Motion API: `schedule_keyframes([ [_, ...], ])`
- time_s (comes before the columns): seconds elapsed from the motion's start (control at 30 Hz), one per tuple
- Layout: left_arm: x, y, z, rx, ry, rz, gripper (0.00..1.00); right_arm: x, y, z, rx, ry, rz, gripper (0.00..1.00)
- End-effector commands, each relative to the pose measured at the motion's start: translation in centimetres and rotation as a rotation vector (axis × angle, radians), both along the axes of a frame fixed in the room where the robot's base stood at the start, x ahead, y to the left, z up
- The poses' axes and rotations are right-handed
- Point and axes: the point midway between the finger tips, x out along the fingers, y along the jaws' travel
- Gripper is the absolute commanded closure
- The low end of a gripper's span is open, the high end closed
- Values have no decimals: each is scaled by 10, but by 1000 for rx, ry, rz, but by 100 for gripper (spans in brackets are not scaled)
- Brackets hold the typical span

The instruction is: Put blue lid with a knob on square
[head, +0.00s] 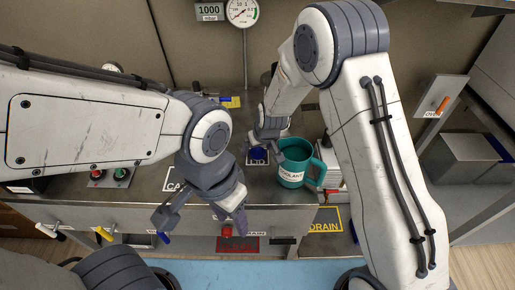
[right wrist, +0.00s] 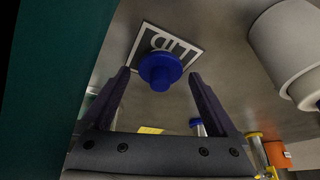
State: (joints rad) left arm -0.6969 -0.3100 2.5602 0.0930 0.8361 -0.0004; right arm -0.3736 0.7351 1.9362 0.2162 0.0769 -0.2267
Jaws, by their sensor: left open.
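The blue lid with a knob (right wrist: 160,70) is over the dark square marked LID (right wrist: 187,52) in the right wrist view. It overlaps the square's near edge; whether it rests flat is hard to tell. In the head view the blue lid (head: 258,153) shows at the square, left of the teal mug. My right gripper (head: 269,133) is just above it. In the right wrist view its two fingers are apart, one on each side of the lid, not touching it. My left gripper (head: 203,216) is open and empty at the bench's front edge.
The teal COOLANT mug (head: 295,162) stands right beside the square, close to my right gripper. A pressure gauge (head: 242,12) is on the back wall. A grey box (head: 470,160) stands at right.

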Motion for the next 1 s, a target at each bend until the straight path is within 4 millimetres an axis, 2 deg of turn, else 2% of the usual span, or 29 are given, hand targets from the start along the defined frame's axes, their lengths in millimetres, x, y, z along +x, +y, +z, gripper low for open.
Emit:
schedule_keyframes([
  [0.37,0,0,6,0,0,0,50,0,0,6,0,0,0,6],
  [0.47,0,0,7,0,0,0,50,-4,-2,18,2,-4,-1,6],
  [0.8,0,0,16,0,0,0,50,-30,-13,84,2,-4,-1,6],
  [1.0,0,0,17,0,0,0,50,-39,-17,108,1,-2,0,6],
])
